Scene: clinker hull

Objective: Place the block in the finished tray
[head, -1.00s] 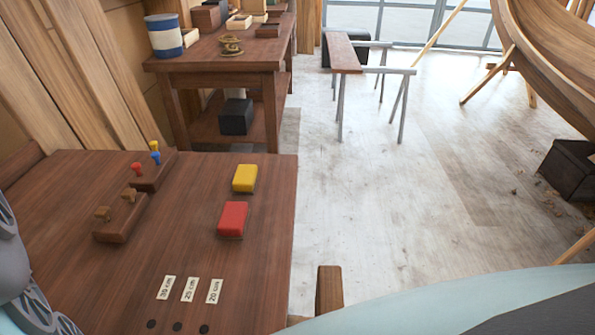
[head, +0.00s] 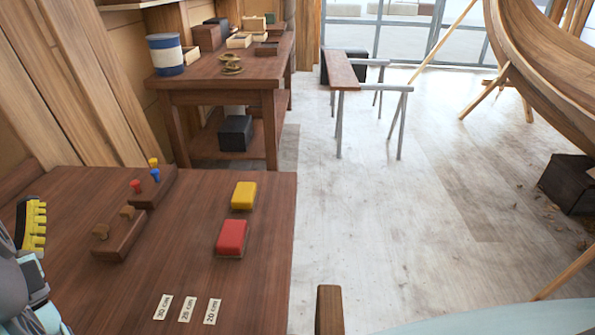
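A red block (head: 232,237) and a yellow block (head: 243,195) lie flat and apart on the near wooden table (head: 190,270), toward its right edge. I cannot tell which one the task means. No tray marked as finished can be made out; small open wooden boxes (head: 239,41) stand on the far bench. At the left picture edge, a yellow ridged part (head: 33,225) beside pale blue-grey arm links seems to belong to my gripper. It is left of both blocks and not touching them. Its fingertips are not clearly seen, and whether it holds anything is hidden.
Two wooden racks with coloured pegs (head: 147,180) and brown knobs (head: 118,236) stand on the near table. Length labels (head: 187,309) lie at its front. A far bench (head: 215,75) holds a blue-and-white can (head: 165,54). Open floor (head: 400,190) lies right, before a trestle and hull.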

